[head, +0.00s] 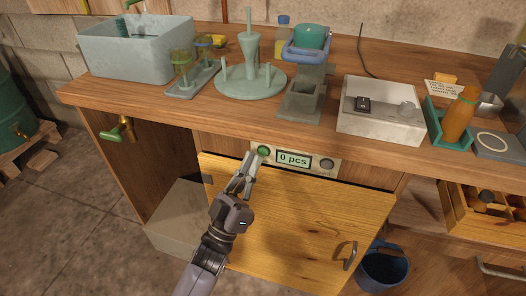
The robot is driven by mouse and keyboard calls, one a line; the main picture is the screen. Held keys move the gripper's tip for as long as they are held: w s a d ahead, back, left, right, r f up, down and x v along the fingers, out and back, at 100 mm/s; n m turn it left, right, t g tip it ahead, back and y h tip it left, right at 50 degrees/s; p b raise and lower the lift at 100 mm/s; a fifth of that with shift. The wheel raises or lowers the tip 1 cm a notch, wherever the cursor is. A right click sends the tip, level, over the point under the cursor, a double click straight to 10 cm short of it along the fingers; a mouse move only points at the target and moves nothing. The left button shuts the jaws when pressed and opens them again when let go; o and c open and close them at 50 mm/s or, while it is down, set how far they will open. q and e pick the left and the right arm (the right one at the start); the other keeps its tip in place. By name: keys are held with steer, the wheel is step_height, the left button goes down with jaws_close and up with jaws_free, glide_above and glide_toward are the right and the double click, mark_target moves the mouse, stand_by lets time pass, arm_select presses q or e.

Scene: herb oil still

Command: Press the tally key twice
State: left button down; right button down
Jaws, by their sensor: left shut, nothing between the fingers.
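The tally panel (312,173) is a pale plate on the front edge of the bench. Its display (294,159) reads "0 pcs". A round green key (263,152) sits left of the display, and a round grey key or knob (327,165) sits right of it. No label tells which is the tally key. My left gripper (251,155) is shut and empty, its fingertips just left of the green key. I cannot tell whether they touch the panel. My right gripper is not in view.
Below the panel is a wooden cabinet door (300,225) with a metal handle (350,256). A green-handled tap (118,132) juts out at left. The bench top (210,117) holds a grey basin (135,48), a green stand (250,82) and a white switch box (380,122).

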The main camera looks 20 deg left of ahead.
arm_select(q)
steer(key=shift+w, duration=0.1)
steer(key=shift+w, duration=0.3)
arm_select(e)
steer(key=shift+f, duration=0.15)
arm_select(q)
steer(key=shift+w, duration=0.4)
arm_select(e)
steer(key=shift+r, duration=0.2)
arm_select(q)
steer(key=shift+s, duration=0.1)
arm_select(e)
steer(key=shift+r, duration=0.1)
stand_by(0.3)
arm_select(q)
steer(key=shift+s+p, duration=0.35)
steer(key=shift+s, duration=0.35)
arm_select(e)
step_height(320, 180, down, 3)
arm_select(q)
steer(key=shift+s, duration=0.15)
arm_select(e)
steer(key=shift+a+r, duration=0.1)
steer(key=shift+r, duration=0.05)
